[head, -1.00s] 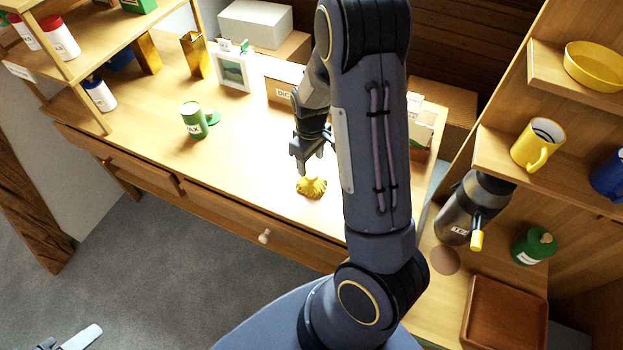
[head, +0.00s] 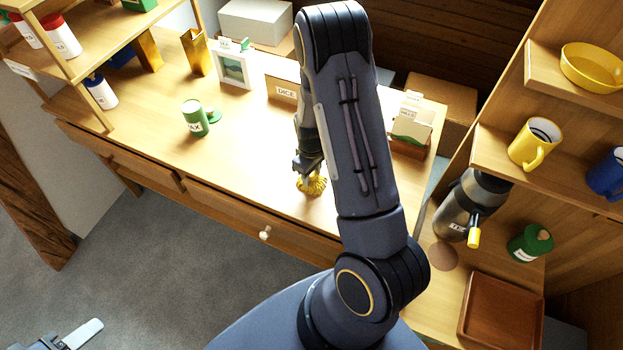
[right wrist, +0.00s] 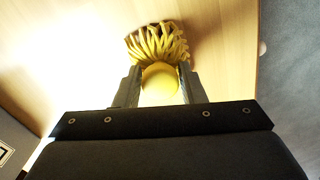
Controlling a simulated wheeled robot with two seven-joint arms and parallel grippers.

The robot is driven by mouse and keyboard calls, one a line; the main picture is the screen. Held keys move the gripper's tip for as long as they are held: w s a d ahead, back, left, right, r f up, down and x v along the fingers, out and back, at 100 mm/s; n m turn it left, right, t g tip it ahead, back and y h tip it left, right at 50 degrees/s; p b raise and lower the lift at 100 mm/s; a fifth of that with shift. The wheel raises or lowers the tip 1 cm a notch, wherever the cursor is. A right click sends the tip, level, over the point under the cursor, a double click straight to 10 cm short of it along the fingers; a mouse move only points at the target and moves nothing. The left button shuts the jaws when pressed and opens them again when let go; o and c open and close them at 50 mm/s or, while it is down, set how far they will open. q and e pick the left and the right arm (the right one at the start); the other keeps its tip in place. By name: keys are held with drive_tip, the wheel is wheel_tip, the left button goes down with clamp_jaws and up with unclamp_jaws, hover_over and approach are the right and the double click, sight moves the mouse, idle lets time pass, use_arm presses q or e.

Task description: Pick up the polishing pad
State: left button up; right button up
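The polishing pad (head: 313,185) is yellow with a fringed skirt and stands on the wooden desk near its front edge. In the right wrist view the pad's fringe (right wrist: 157,42) and round yellow knob (right wrist: 160,82) show. My right gripper (head: 308,172) is down at the pad. In the right wrist view its fingers (right wrist: 160,88) stand on either side of the knob, very close to it; whether they press on it I cannot tell. My left gripper (head: 80,336) shows only in part at the bottom left, over the floor, away from the desk.
A green tin (head: 195,118) stands on the desk to the left, its lid beside it. A picture frame (head: 232,68), a box marked DICE (head: 283,90) and a card holder (head: 411,128) stand behind. At right are a flask (head: 468,205) and a brown tray (head: 502,312).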

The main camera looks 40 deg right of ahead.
drive_tip(key=c, duration=0.6)
drive_tip(key=shift+o, duration=0.2)
drive_tip(key=shift+r, duration=0.15)
drive_tip(key=shift+r, duration=0.6)
drive_tip(key=w+a+r+b, duration=0.2)
drive_tip(key=a+r, duration=0.9)
drive_tip(key=a, duration=0.3)
drive_tip(key=shift+r, duration=0.3)
drive_tip(key=o, duration=0.4)
drive_tip(key=c, duration=0.3)
